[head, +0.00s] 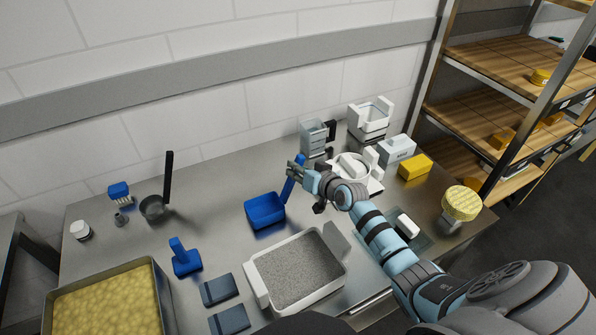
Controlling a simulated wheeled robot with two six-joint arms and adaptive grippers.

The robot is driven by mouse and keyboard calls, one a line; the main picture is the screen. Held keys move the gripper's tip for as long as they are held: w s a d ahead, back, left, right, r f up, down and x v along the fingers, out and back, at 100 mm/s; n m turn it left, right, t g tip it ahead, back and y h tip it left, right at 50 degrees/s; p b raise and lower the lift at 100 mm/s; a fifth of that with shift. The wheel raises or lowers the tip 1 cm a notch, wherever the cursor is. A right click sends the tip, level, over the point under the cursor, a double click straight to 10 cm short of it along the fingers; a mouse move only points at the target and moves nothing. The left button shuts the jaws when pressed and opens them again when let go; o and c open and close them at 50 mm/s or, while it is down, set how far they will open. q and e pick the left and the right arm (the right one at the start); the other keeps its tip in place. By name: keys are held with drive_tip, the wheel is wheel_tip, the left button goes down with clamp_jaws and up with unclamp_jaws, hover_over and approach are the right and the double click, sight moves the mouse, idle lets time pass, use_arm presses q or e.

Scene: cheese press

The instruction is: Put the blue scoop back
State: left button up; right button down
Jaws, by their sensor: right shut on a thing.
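The blue scoop (264,211) is a square blue pan with a blue handle that rises up to the right. It is over the middle of the steel table, and I cannot tell whether its pan touches the tabletop. My right gripper (296,170) is shut on the scoop's handle, and the fingers hide part of it. My right arm reaches in from the lower right. My left gripper is not in view.
A grey-filled white tray (251,273) stands in front of the scoop. A blue tool (186,262) and dark blue blocks (219,289) lie left. A clear jug (313,138), white containers (369,121) and a yellow block (414,166) stand behind right.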

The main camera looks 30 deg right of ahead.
drive_tip(key=shift+f, duration=0.2)
drive_tip(key=c, duration=1.5)
unclamp_jaws()
drive_tip(key=shift+r, duration=0.1)
drive_tip(key=shift+s+r, duration=0.1)
drive_tip(key=shift+r, duration=0.15)
drive_tip(key=p+v, duration=0.5)
drive_tip(key=v, duration=0.6)
drive_tip(key=shift+s, duration=0.4)
